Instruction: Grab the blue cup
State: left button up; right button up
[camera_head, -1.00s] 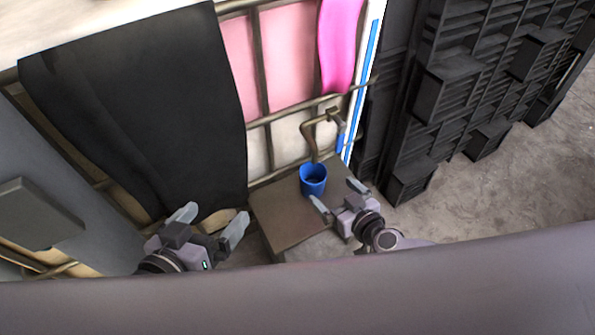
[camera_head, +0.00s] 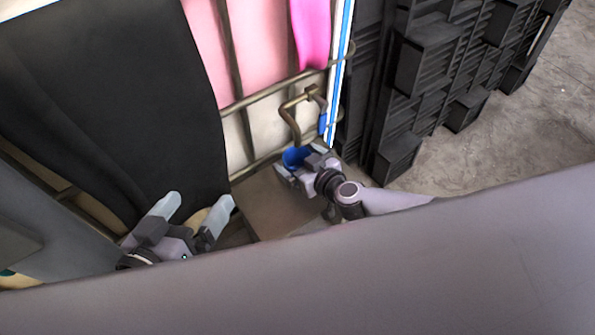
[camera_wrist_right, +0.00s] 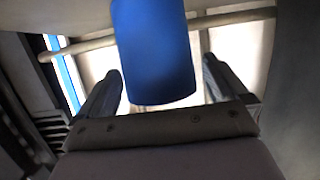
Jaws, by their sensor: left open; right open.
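The blue cup (camera_head: 295,156) stands on the brown box top under the bent metal pipe, partly hidden by my right gripper (camera_head: 299,161). In the right wrist view the cup (camera_wrist_right: 154,55) fills the upper middle, between the two open fingers (camera_wrist_right: 160,85). A gap shows between the cup and each finger there. I cannot tell from these views whether the cup is fully between the fingertips. My left gripper (camera_head: 197,204) is open and empty at the lower left, in front of the black cloth and away from the cup.
The brown box top (camera_head: 270,205) has bare room to the left of the cup. A bent metal pipe (camera_head: 290,112) hangs just above the cup, beside metal cage bars. A black cloth (camera_head: 120,100) hangs at left. Black crates (camera_head: 400,150) stand at right.

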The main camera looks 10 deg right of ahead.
pick_arm(q)
jog(key=shift+a, duration=0.1)
pick_arm(e)
jog(key=shift+w+a, duration=0.1)
jog(key=shift+w, duration=0.1)
jog(key=c, duration=1)
pick_arm(q)
jog(key=shift+r, duration=0.15)
pick_arm(e)
jog(key=shift+r, duration=0.1)
jog(key=shift+r+p, duration=0.6)
jog(key=shift+p, duration=0.15)
jog(key=shift+r+p, duration=0.65)
jog(key=shift+r, duration=0.05)
jog(key=shift+r+p, duration=0.35)
jog(key=shift+r, duration=0.05)
pick_arm(q)
jog(key=shift+s+a+r+m+g+y+p, duration=0.15)
jog(key=shift+s+a+r+y+p, duration=0.1)
jog(key=shift+a+y+p, duration=0.55)
jog(key=shift+s+a+r+m+g+y+p, duration=0.1)
jog(key=shift+s+a+r+y+p, duration=0.2)
jog(key=shift+a+p, duration=0.5)
jog(key=shift+s+a+r+m+g+y+p, duration=0.2)
jog(key=shift+a+y+p, duration=0.35)
jog(key=shift+p, duration=0.5)
pick_arm(e)
notch_tip(320, 180, up, 6)
